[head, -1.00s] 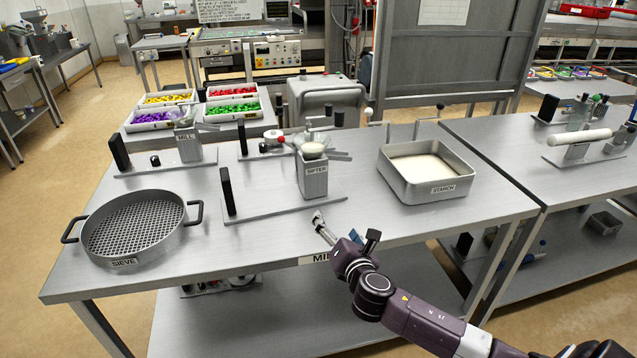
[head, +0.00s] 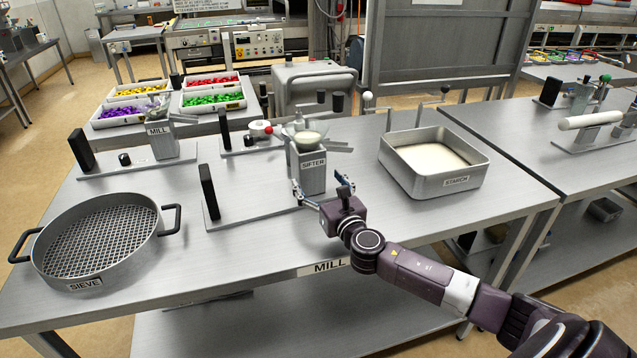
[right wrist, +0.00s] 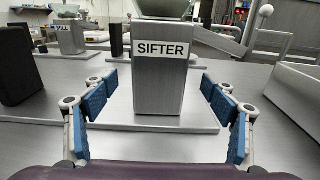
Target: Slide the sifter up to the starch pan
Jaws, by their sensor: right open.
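The sifter (head: 308,172) is a grey metal box with a round bowl on top, standing on a flat base plate with a black upright at its left end. The starch pan (head: 435,165) is a square metal pan of white powder to the right, with bare table between them. My right gripper (head: 322,190) is open in front of the sifter. In the right wrist view the sifter (right wrist: 158,85) stands centred ahead, beyond and between the open blue-padded fingers (right wrist: 158,108), with nothing held. My left gripper is not in view.
The round sieve (head: 97,240) sits at the table's left front. The mill (head: 160,140) stands behind left on its own base. Another black-post device (head: 225,130) stands behind the sifter. Trays of coloured pieces (head: 212,95) lie farther back. The table front is mostly clear.

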